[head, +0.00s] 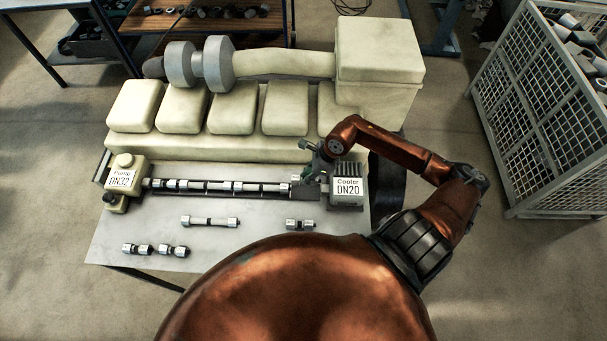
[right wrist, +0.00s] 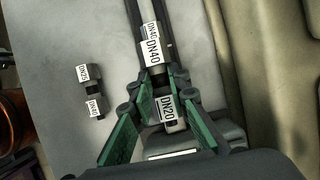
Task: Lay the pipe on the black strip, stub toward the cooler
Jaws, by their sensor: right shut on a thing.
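The black strip (head: 262,196) runs along the table from the pump (head: 122,180), labelled DN32, to the cooler (head: 347,187), labelled DN20. A row of silver and black pipe parts (head: 210,186) lies along it. My right gripper (head: 312,175) is at the strip's cooler end. In the right wrist view its green fingers (right wrist: 158,105) are shut on a silver and black part labelled DN20 (right wrist: 167,107). A part labelled DN40 (right wrist: 152,57) is in line beyond it; I cannot tell whether they are joined. The held part's underside is hidden. My left gripper is out of view.
A longer loose pipe (head: 210,221), a short fitting (head: 300,225) and two more fittings (head: 155,249) lie on the grey table (head: 255,240) in front of the strip. The cream engine (head: 230,149) stands behind it. A mesh crate (head: 545,110) stands on the right.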

